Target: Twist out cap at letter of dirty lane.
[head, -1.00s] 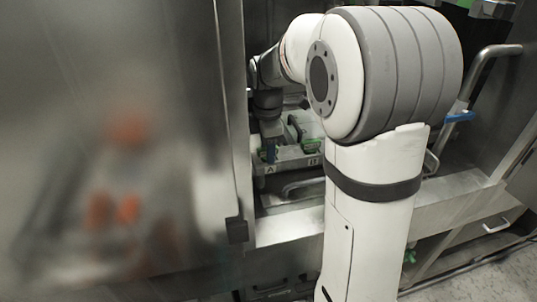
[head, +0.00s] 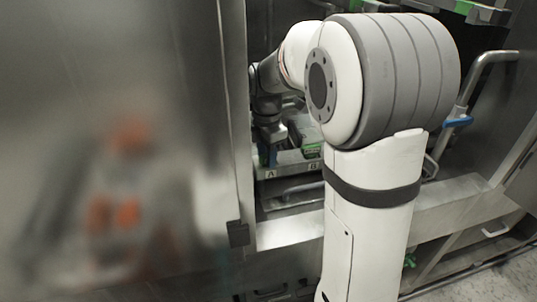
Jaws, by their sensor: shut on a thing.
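My gripper (head: 268,155) points down at the front rail (head: 290,166) inside the washer opening, right above the label A (head: 271,174). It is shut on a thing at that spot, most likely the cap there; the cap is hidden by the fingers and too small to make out. A second label, B (head: 313,165), is on the rail to the right. A green piece (head: 313,150) shows behind B, partly covered by my arm. I cannot tell from this view which lane is dirty.
A large steel panel (head: 120,80) with blurred orange reflections stands close on the left. A steel sill (head: 290,231) runs below the opening. A bent handle bar (head: 490,62) with a blue clip (head: 458,122) is on the right. My arm blocks much of the opening.

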